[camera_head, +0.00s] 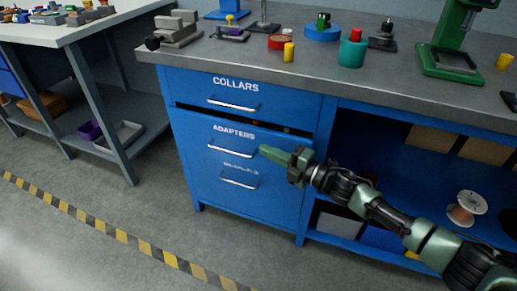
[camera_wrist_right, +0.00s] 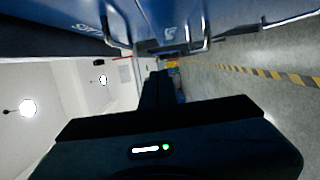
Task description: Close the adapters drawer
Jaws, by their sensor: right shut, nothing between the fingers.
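The adapters drawer (camera_head: 190,133) is the middle drawer of a blue cabinet and stands pulled out a little. A dark gap with small items inside shows above its front edge. Its silver handle (camera_head: 225,152) is on the front. My right gripper (camera_head: 268,153) is shut and empty, in front of the right part of the drawer front, to the right of the handle. I cannot tell whether it touches the front. The right wrist view is turned sideways and shows blue drawer fronts with a handle (camera_wrist_right: 198,38) along the top. My left gripper is not in view.
The collars drawer (camera_head: 272,102) above looks shut. A lower drawer (camera_head: 205,184) has its label partly hidden. The grey worktop (camera_head: 330,70) holds several parts. An open shelf with a wire spool (camera_head: 466,208) is at the right. The floor in front is clear.

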